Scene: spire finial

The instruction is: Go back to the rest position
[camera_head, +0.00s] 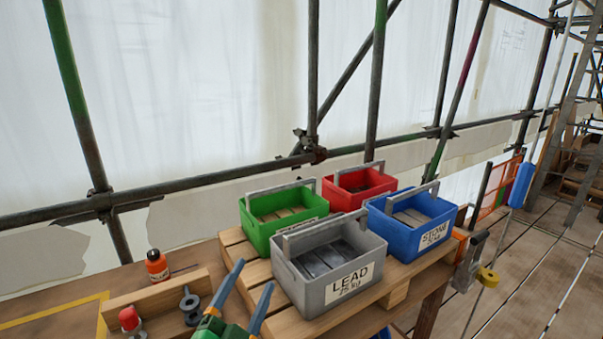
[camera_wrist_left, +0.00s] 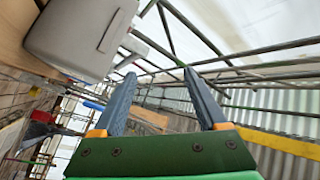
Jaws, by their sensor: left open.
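My left gripper (camera_head: 246,296) comes in at the bottom of the head view, with its two blue fingers apart and nothing between them. It is in front of the pallet, to the left of the grey LEAD crate (camera_head: 345,290). In the left wrist view its fingers (camera_wrist_left: 160,100) are spread with only scaffold and sheeting beyond them. A pale grey box-like thing (camera_wrist_left: 75,35) is close at the upper left there. My right gripper does not show in either view.
A green crate (camera_head: 262,243), a red crate (camera_head: 378,176) and a blue STONE crate (camera_head: 440,242) stand on the wooden pallet (camera_head: 236,240) with the grey one. An orange bottle (camera_head: 157,268) and small fittings are at the left. Scaffold tubes (camera_head: 200,183) run behind.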

